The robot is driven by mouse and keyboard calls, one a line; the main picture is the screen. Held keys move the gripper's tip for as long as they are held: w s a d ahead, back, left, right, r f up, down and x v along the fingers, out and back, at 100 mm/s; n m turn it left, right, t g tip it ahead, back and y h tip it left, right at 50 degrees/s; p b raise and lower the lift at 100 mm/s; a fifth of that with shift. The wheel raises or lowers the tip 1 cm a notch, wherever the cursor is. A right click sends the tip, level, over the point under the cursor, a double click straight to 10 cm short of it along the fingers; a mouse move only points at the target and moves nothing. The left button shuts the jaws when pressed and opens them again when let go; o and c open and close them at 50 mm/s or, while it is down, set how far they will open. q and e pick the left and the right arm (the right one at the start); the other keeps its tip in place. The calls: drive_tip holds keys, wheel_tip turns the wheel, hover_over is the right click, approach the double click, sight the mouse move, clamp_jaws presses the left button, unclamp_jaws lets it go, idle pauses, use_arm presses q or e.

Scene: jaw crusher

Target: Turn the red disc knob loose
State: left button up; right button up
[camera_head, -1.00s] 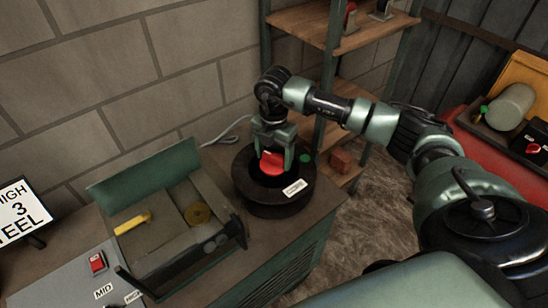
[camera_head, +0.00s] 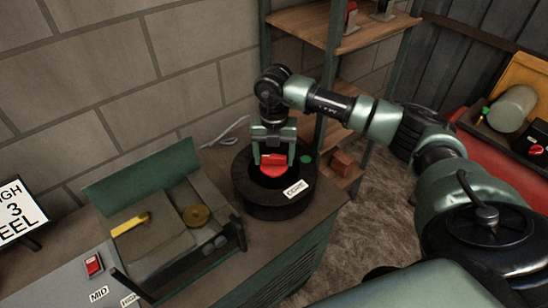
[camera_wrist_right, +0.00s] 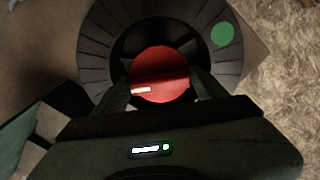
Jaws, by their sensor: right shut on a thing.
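The red disc knob (camera_head: 272,164) sits in the middle of a round black housing (camera_head: 268,206) on the bench. In the right wrist view the knob (camera_wrist_right: 160,75) shows as a red disc with a short white mark at its left. My right gripper (camera_head: 273,160) reaches down from above, with one finger at each side of the knob, and is shut on it. The fingers also show in the right wrist view (camera_wrist_right: 157,92), partly dark. A white label is on the housing's front and a green dot (camera_head: 306,159) on its rim. My left gripper is not in view.
Left of the housing stands an open green machine (camera_head: 140,172) with a yellow handle (camera_head: 130,224) and a brass disc (camera_head: 197,216). A grey panel with a red switch (camera_head: 94,265) is at the lower left. A wooden shelf (camera_head: 306,22) stands behind.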

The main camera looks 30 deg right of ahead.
drive_tip(key=shift+s+f, duration=0.15)
drive_tip(key=shift+f, duration=0.1)
drive_tip(key=n+b, duration=0.1)
drive_tip(key=n, duration=0.2)
drive_tip(key=shift+f, duration=0.1)
drive_tip(key=shift+n, duration=0.9)
drive_tip(key=shift+n+b, duration=0.55)
drive_tip(key=shift+n, duration=0.05)
drive_tip(key=shift+s+n+b, duration=0.1)
drive_tip(key=shift+n+b, duration=0.2)
drive_tip(key=shift+n, duration=0.9)
drive_tip(key=o, duration=1.5)
drive_tip(key=shift+c, duration=0.2)
drive_tip(key=shift+w+r, duration=0.2)
drive_tip(key=shift+r, duration=0.1)
